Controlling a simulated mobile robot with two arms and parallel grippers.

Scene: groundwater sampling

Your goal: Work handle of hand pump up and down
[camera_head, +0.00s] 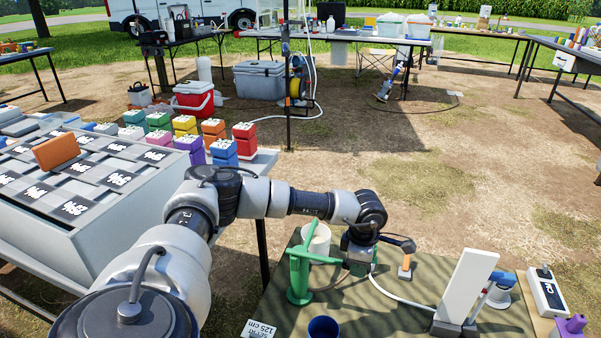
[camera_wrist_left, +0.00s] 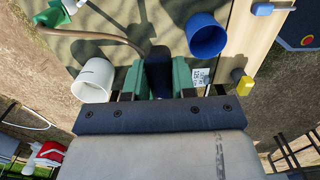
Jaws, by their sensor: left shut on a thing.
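The green hand pump (camera_head: 300,272) stands on the dark green mat (camera_head: 400,318) in the lower middle of the head view. A green bar runs right from its top toward my left gripper (camera_head: 360,264). My left gripper points down and is shut on the pump handle. The exact grip is partly hidden by the gripper. My right gripper is not in view.
A white bucket (camera_head: 316,241) stands behind the pump, and a blue cup (camera_head: 323,328) in front. A white hose (camera_head: 395,294) leads right toward a tall white panel (camera_head: 466,288). A grey sample case (camera_head: 100,215) stands left. Open ground lies behind the mat.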

